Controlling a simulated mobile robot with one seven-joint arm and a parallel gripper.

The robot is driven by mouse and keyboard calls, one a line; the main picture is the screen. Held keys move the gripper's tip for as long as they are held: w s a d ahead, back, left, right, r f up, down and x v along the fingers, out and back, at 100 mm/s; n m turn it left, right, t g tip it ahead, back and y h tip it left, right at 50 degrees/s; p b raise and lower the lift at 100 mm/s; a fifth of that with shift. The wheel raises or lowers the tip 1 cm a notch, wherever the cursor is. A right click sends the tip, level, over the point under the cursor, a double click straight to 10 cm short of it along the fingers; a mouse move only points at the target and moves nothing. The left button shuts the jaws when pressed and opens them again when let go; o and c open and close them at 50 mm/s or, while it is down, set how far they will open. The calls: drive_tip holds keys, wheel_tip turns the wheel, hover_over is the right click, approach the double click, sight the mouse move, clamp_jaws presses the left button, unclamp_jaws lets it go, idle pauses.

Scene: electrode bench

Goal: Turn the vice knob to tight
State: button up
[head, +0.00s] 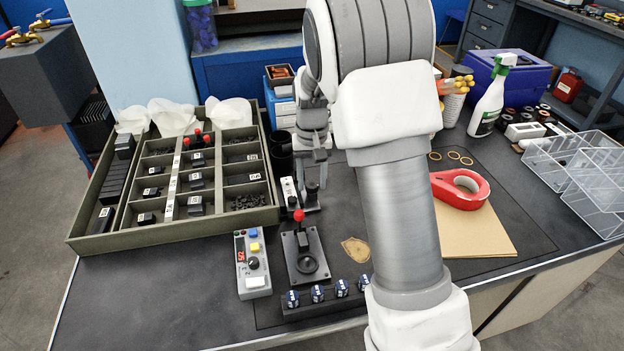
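My gripper (313,170) points down over the back middle of the bench, left of my arm. Its fingers are small and partly overlap the things behind and below them, so I cannot tell whether they are open or shut. Directly below the fingertips is a small black knob-like post (312,194) on a dark base, beside a white labelled block (289,191). I cannot tell whether the fingers touch this post. No tight mark is readable. In front stands a black fixture (306,262) with a red-ball lever (299,216) and a round disc.
A compartment tray (172,221) of black parts lies left. Right of my arm are a red tape dispenser (460,189), a spray bottle (491,99) and clear trays (572,160).

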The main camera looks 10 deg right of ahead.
sight(312, 187)
clamp_jaws()
drive_tip(key=shift+m+p, duration=0.4)
drive_tip(key=shift+p, duration=0.15)
drive_tip(key=shift+o, duration=0.4)
unclamp_jaws()
wheel_tip(312, 187, up, 18)
drive_tip(key=p, duration=0.4)
drive_tip(key=shift+f, duration=0.25)
